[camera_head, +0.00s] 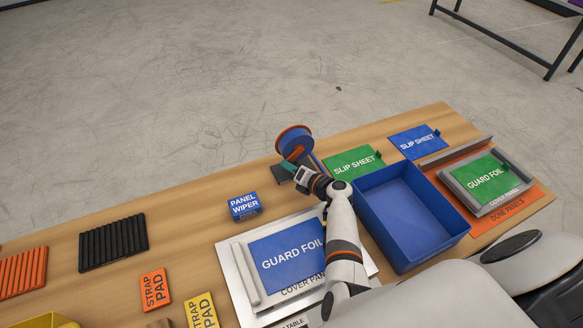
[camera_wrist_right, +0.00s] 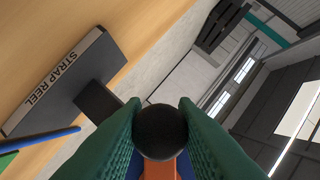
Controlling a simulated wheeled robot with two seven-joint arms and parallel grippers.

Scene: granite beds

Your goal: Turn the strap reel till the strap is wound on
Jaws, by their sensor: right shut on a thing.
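The strap reel (camera_head: 294,140) stands near the far edge of the bench, with an orange rim and a blue inside. Its dark base shows in the wrist view (camera_wrist_right: 65,80), labelled STRAP REEL. A blue strip (camera_head: 318,161) runs beside the reel, and a blue strip also shows in the wrist view (camera_wrist_right: 40,138). My right gripper (camera_head: 291,168) is at the reel's near side. In the wrist view its green fingers (camera_wrist_right: 160,128) are shut on a dark round knob (camera_wrist_right: 160,133), with an orange piece below it. The gripper hides part of the reel. My left gripper is not in view.
A blue bin (camera_head: 452,232) stands right of my right arm. A green slip sheet (camera_head: 345,164) lies close right of the reel. The panel wiper (camera_head: 244,206) and a cover panel (camera_head: 228,268) lie nearer. Bare bench lies left of the reel.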

